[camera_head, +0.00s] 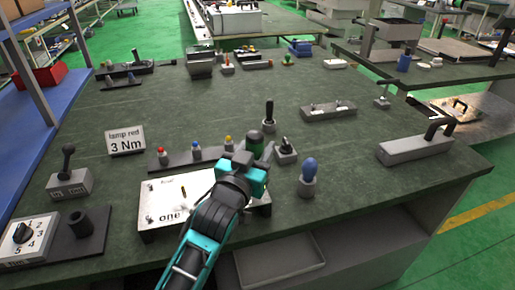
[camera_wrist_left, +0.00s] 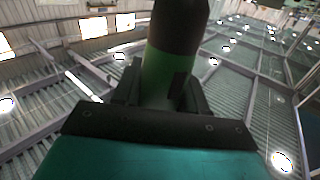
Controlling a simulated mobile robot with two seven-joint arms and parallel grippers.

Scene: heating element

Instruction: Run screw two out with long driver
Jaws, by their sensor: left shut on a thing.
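My left gripper (camera_head: 252,164) is shut on a tool with a dark top and a green band (camera_head: 254,142), seen beyond the white plate. In the left wrist view the same gripper (camera_wrist_left: 158,100) has its fingers around the tool's shaft, with the green band (camera_wrist_left: 166,70) above them. The tool's lower end is hidden. The white plate (camera_head: 160,195), marked "one", lies on the bench with small screws on it. My arm covers its right part, so I cannot make out screw two. My right gripper is not in view.
A blue-topped tool (camera_head: 308,170) stands close right of my gripper, and black-handled tools (camera_head: 286,150) stand behind. A sign (camera_head: 126,140) reads "lamp red 3 Nm".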

